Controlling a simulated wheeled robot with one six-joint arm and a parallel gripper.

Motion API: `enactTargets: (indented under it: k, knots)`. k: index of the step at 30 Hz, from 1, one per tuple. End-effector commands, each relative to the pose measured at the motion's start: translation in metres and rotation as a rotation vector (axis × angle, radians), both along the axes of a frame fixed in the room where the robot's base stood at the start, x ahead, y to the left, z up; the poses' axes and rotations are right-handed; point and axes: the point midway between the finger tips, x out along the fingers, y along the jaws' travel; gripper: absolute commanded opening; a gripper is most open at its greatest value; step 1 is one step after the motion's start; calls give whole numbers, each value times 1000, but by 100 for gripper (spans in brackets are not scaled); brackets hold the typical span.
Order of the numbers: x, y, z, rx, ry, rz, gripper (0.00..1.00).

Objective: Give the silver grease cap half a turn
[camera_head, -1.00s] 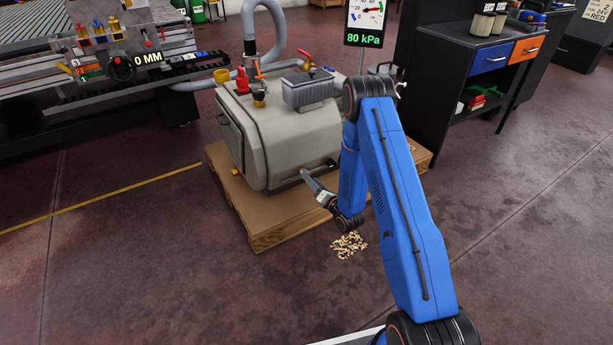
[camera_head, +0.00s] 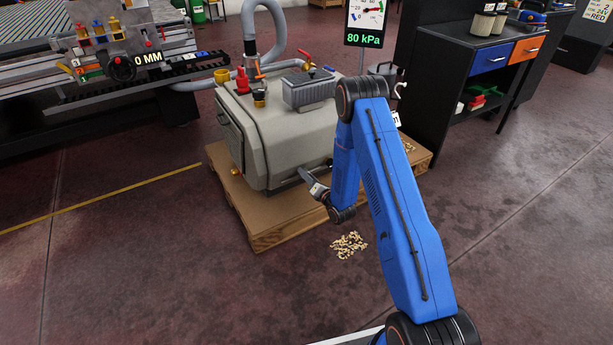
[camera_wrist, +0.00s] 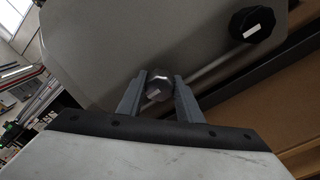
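The silver grease cap (camera_wrist: 158,86) is a round metal cap with a pale label, low on the side of the grey pump housing (camera_wrist: 105,45) in the wrist view. My gripper (camera_wrist: 160,78) has one finger on either side of the cap, with the tips close to its edges. I cannot tell whether both fingers touch it. In the head view my gripper (camera_head: 303,172) reaches the lower right end of the grey pump (camera_head: 290,145). The cap cannot be made out there.
A black knob (camera_wrist: 252,22) with a pale label sits right of the cap. The pump stands on a wooden pallet (camera_head: 262,232). Small pale pieces (camera_head: 349,244) lie on the floor. A gauge (camera_head: 365,22) reads 80 kPa. A dark workbench (camera_head: 460,80) stands at right.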

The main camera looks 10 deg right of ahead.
Motion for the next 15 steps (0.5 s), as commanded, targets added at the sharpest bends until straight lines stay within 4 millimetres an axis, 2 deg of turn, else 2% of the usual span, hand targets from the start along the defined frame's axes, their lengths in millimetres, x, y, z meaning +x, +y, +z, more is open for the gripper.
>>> enactTargets:
  k: [8,15]
  knots:
    - [0,0,0,40,13,0,10]
    - [0,-1,-1,175,57,-1,10]
